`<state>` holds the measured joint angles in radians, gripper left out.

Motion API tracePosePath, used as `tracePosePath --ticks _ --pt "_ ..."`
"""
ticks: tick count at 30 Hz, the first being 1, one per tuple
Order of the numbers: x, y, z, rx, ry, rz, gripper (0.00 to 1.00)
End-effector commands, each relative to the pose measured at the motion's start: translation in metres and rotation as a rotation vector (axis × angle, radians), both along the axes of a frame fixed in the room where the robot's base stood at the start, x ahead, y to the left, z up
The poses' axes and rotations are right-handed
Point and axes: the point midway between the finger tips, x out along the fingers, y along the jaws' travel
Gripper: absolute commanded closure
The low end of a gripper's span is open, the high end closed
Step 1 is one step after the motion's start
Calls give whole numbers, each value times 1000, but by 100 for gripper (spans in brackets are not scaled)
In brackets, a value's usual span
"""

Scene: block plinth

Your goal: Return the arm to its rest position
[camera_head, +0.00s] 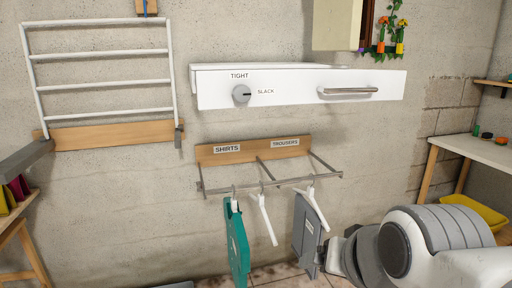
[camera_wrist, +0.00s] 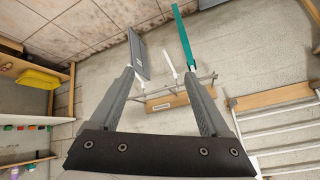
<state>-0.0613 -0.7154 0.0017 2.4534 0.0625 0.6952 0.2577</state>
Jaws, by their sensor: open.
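My arm is at the lower right of the head view, with its wrist end beside the grey garment; the fingers are not clear there. In the wrist view my gripper (camera_wrist: 159,74) is open, with two grey fingers spread and nothing between them. A grey garment (camera_head: 304,236) hangs on a white hanger from the rail, under the TROUSERS label. It also shows beyond the left finger in the wrist view (camera_wrist: 138,54). A teal garment (camera_head: 236,243) hangs under the SHIRTS side, and shows in the wrist view (camera_wrist: 183,38). An empty white hanger (camera_head: 265,220) hangs between them.
The wall rack with its rail (camera_head: 272,186) is below a white panel (camera_head: 290,88) with a knob (camera_head: 242,93) and a handle. A white drying frame (camera_head: 104,85) is at left. A table (camera_head: 478,150) and yellow bin (camera_head: 480,210) are at right.

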Motion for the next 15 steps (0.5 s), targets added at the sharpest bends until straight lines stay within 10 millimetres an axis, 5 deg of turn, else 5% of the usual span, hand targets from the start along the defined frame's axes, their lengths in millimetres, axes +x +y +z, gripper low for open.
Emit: tracePosePath --ticks 3,6,15 --pt "-50 -28 -40 -207 202 154 20" --pt "-50 -27 4 -216 206 170 20" --pt "-50 -27 84 -213 205 169 20"
